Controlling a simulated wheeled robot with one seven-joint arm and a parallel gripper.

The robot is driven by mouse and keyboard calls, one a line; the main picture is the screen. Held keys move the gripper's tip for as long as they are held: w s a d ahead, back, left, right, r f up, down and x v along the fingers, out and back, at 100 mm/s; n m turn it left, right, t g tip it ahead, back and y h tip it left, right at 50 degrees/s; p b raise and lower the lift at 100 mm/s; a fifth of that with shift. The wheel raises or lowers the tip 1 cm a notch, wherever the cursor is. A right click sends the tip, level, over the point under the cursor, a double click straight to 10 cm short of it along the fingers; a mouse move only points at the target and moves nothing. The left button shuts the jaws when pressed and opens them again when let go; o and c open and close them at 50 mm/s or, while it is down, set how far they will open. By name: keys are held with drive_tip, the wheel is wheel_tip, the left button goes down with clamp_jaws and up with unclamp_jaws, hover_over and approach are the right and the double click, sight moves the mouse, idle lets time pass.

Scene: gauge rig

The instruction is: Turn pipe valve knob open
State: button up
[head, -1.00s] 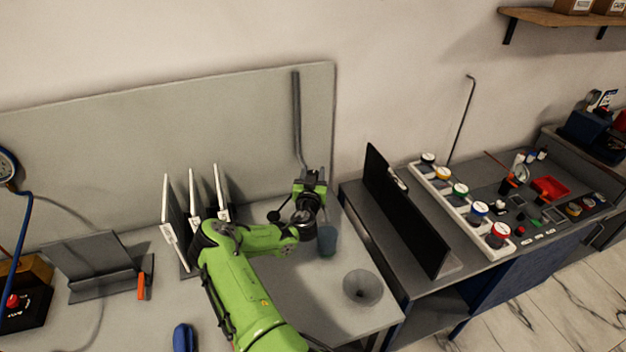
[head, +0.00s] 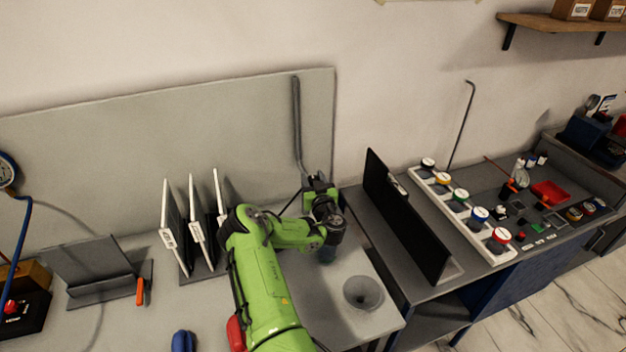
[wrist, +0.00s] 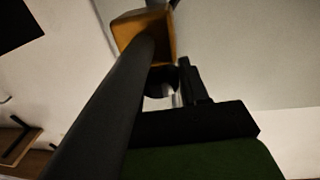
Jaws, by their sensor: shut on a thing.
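A dark grey vertical pipe (head: 297,120) runs down the grey back panel to my gripper (head: 316,184). In the wrist view the pipe (wrist: 112,110) crosses from lower left to a brass-coloured valve block (wrist: 148,30) at the top. My black gripper (wrist: 178,88) is beside the pipe, just below that block in the picture. It is shut on a dark rounded part, the valve knob (wrist: 157,82), which is mostly hidden by shadow and fingers. In the head view my gripper hides the knob, and its angle cannot be read.
Upright white-edged panels in a rack (head: 193,225) stand left of my arm. A black upright panel (head: 403,215) stands on the right bench.

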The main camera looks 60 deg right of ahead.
drive_tip(key=o, duration=0.9)
drive_tip(key=shift+o, duration=0.2)
drive_tip(key=b+v, duration=0.6)
drive_tip(key=v, duration=0.9)
drive_tip(key=shift+s+a, duration=0.15)
drive_tip(key=shift+a, duration=0.2)
drive_tip(key=shift+o, duration=0.2)
